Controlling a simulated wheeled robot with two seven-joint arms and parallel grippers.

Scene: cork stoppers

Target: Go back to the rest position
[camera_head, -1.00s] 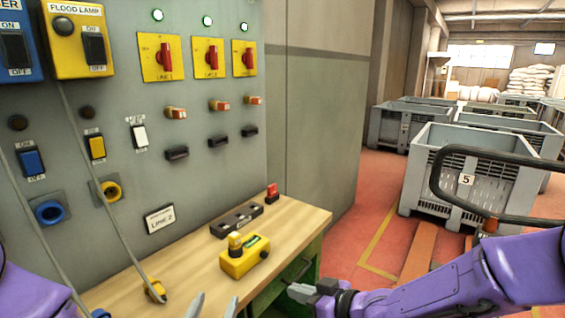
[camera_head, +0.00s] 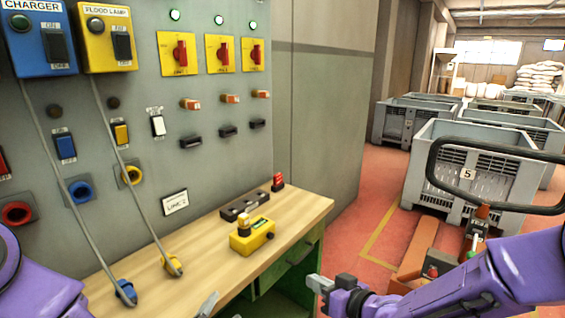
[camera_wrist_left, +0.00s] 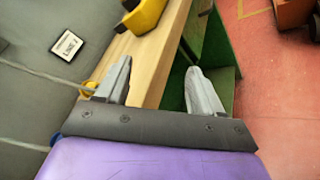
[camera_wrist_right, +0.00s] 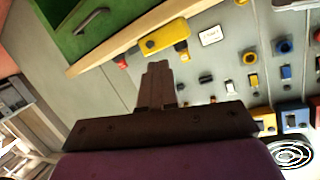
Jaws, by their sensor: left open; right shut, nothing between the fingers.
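My right gripper (camera_head: 322,284) shows in the head view to the right of the wooden bench, in front of its green side. In the right wrist view its fingers (camera_wrist_right: 158,70) are together with nothing between them. My left gripper is mostly below the head view, where only a fingertip (camera_head: 208,304) shows at the bottom edge by the bench front. In the left wrist view my left gripper (camera_wrist_left: 160,82) is open and empty, its fingers apart over the bench edge.
The wooden bench (camera_head: 205,268) carries a yellow button box (camera_head: 252,237), a black block (camera_head: 244,206) and yellow and blue plugs on cables. A grey switch panel (camera_head: 215,160) stands behind. A grey crate (camera_head: 425,195) and a black handle bar (camera_head: 432,165) are at right.

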